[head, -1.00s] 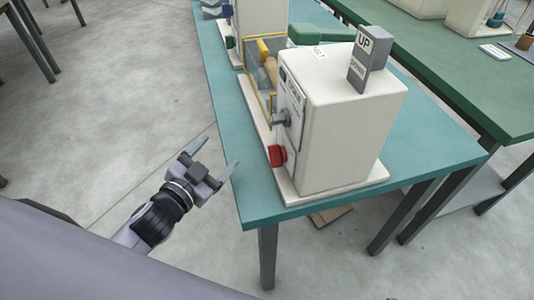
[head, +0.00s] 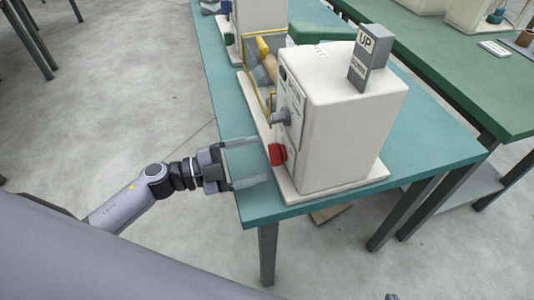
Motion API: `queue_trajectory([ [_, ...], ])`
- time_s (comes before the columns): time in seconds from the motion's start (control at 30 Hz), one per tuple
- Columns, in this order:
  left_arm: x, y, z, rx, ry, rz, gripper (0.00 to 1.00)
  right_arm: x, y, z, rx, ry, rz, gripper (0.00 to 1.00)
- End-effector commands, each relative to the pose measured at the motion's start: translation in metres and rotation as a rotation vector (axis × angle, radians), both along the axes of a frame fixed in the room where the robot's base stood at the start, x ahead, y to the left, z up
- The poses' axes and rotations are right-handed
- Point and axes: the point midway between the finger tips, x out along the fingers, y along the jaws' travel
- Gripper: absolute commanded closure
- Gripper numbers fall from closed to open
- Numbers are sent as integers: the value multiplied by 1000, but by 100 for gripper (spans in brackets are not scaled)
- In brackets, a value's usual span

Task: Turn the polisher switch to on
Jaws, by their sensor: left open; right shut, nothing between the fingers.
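A white machine box (head: 345,130) stands at the near end of the teal bench. Its left face carries a grey knob (head: 279,118), with a red knob (head: 277,154) below it. The panel print is too small to read, so I cannot tell the switch's setting or whether this is the polisher. My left gripper (head: 262,159) is open and empty, its fingers pointing right over the bench edge, level with the red knob and below the grey one. It appears apart from both. Only a small dark tip of my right gripper (head: 391,297) shows at the bottom edge.
A grey block marked UP (head: 368,60) stands on the box. A yellow-framed part (head: 262,75) and another white machine (head: 260,18) are behind it on the teal bench (head: 430,150). A green bench (head: 450,65) is at right.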

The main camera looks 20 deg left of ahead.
Motion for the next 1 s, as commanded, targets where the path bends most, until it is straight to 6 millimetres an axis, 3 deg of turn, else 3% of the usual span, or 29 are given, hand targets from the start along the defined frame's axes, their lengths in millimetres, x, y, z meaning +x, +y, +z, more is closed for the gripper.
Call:
queue_trajectory([
  [0.23,19,-27,1,-1,-1,3,21,0,0,5,-1,-1,1,100],
  [0.6,22,-32,0,-1,0,2,21,0,0,5,-1,-1,1,100],
  [0.77,22,-32,0,-1,0,2,73,1,0,5,-1,-1,1,100],
  [0.8,22,-32,0,-1,0,2,78,1,0,5,-1,-1,1,100],
  [1.0,22,-32,0,4,-7,2,77,1,0,5,0,-2,1,100],
])
